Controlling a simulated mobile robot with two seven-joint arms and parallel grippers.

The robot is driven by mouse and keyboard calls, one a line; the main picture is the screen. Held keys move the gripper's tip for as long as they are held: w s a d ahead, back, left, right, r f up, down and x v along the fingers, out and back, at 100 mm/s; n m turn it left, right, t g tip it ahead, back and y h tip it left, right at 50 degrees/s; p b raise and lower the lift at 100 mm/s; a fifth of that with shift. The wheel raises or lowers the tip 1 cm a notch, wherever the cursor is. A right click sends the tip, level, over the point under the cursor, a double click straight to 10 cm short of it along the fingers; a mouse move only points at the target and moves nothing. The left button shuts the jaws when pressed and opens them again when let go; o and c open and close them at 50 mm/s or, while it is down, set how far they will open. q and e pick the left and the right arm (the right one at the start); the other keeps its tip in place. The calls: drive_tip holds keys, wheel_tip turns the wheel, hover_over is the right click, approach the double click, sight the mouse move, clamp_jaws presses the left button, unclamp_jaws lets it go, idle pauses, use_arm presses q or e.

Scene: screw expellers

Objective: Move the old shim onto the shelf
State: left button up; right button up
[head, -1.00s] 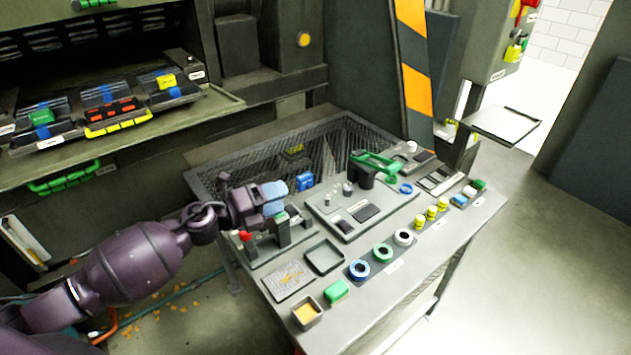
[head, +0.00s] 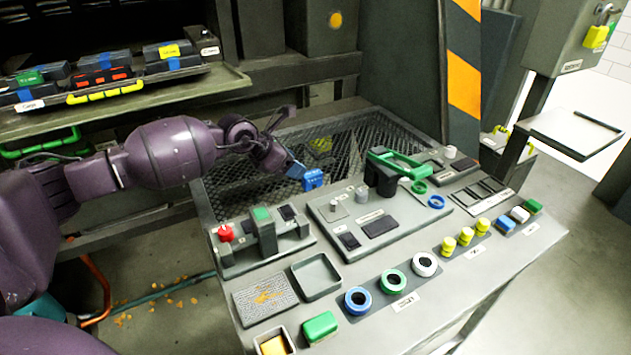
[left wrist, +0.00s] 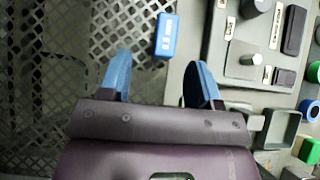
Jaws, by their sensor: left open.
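No readable label marks a part as the old shim; the likeliest is a small blue block (head: 313,180) at the mesh basket (head: 372,122) behind the bench. In the left wrist view the blue block (left wrist: 165,36) has pale marks on top and lies against the mesh. My left gripper (head: 297,169) is open and empty just left of the block. In the left wrist view its blue fingers (left wrist: 160,75) stand apart, with the block beyond their tips. A shelf (head: 120,101) at the left holds several dark parts with coloured tags. My right gripper is not in view.
The bench has a fixture with a red button (head: 225,233), a grey plate (head: 345,247) with a green-handled tool (head: 400,163), an empty square tray (head: 316,277), and several rings and yellow pegs along the front. A striped post (head: 464,60) stands behind.

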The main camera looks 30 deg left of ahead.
sight(308, 174)
use_arm(q)
drive_tip(key=shift+x, duration=1.1)
drive_tip(key=shift+w+d+f, duration=0.1)
drive_tip(key=shift+f, duration=0.05)
drive_tip(key=x, duration=0.1)
drive_tip(key=b+x, duration=0.1)
drive_tip(key=x, duration=0.1)
drive_tip(key=b+x, duration=0.1)
drive_tip(key=shift+s+d+f, duration=0.25)
drive_tip(key=shift+d+f, duration=0.05)
drive_tip(key=shift+d, duration=0.05)
drive_tip(key=shift+w+d+f, duration=0.1)
drive_tip(key=shift+w+f, duration=0.15)
drive_tip(key=shift+w, duration=0.1)
drive_tip(key=shift+r, duration=0.25)
drive_tip(key=c, duration=1)
